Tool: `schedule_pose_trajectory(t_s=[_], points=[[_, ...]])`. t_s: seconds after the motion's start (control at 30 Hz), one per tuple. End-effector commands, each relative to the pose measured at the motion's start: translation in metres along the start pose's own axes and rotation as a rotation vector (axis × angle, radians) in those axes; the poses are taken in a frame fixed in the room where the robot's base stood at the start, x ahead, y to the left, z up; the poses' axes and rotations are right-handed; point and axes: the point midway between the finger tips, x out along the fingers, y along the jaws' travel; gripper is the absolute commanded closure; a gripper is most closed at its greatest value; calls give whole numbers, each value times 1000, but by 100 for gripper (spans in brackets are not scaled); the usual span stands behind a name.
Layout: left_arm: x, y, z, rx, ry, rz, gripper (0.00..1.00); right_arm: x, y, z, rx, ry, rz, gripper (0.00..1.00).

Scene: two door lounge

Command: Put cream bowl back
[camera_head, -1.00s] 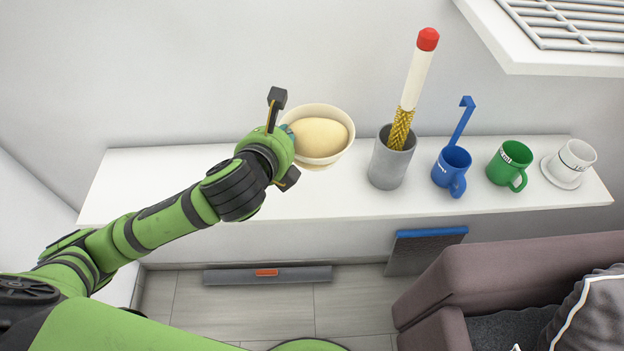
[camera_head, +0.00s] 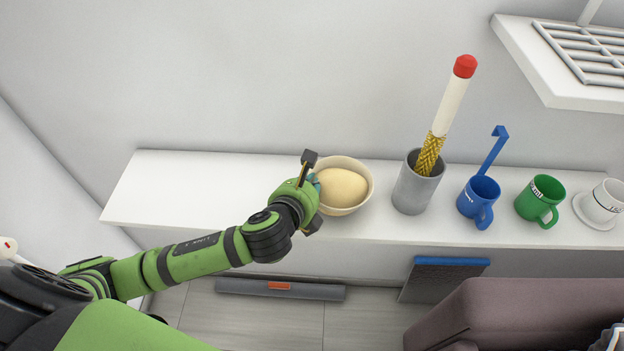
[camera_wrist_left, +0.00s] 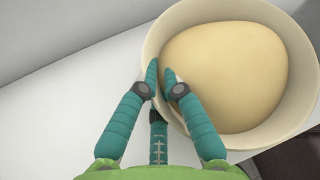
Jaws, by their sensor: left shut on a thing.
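The cream bowl (camera_head: 360,203) is over the white shelf, beside the grey cup, with a rounded pale yellow thing (camera_head: 341,187) inside it. My left gripper (camera_head: 316,185) is at the bowl's left side. In the left wrist view its teal fingers (camera_wrist_left: 163,84) are shut on the near rim of the bowl (camera_wrist_left: 160,45), one finger inside and one outside. The bowl looks nearly upright. I cannot tell whether its base touches the shelf. My right gripper is not in view.
The white shelf (camera_head: 190,190) is clear left of the bowl. To the right stand a grey cup (camera_head: 411,190) holding a red-capped stick, a blue mug (camera_head: 474,200), a green mug (camera_head: 537,200) and a white cup (camera_head: 603,203). A sofa (camera_head: 520,310) is in front.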

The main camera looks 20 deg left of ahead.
Motion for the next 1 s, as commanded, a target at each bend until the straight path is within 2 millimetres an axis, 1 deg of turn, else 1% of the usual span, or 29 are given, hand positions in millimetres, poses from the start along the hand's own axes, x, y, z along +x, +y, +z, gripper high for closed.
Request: schedule_pose_trajectory(t_s=[0.1,0.13,0.17,0.53,0.63,0.77,0.9,1.0], points=[[1,0,0,-1,-4,-2,100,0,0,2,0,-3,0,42],[1,1,-1,0,0,1,80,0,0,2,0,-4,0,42],[1,1,-1,0,0,0,68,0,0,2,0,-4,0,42],[0,0,1,0,-1,-1,68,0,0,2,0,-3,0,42],[-7,0,0,1,0,-2,68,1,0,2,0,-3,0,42],[-29,0,0,1,1,-2,68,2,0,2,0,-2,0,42],[-62,0,-1,0,2,-4,68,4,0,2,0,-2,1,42],[-87,-1,1,2,4,-1,68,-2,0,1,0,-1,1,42]])
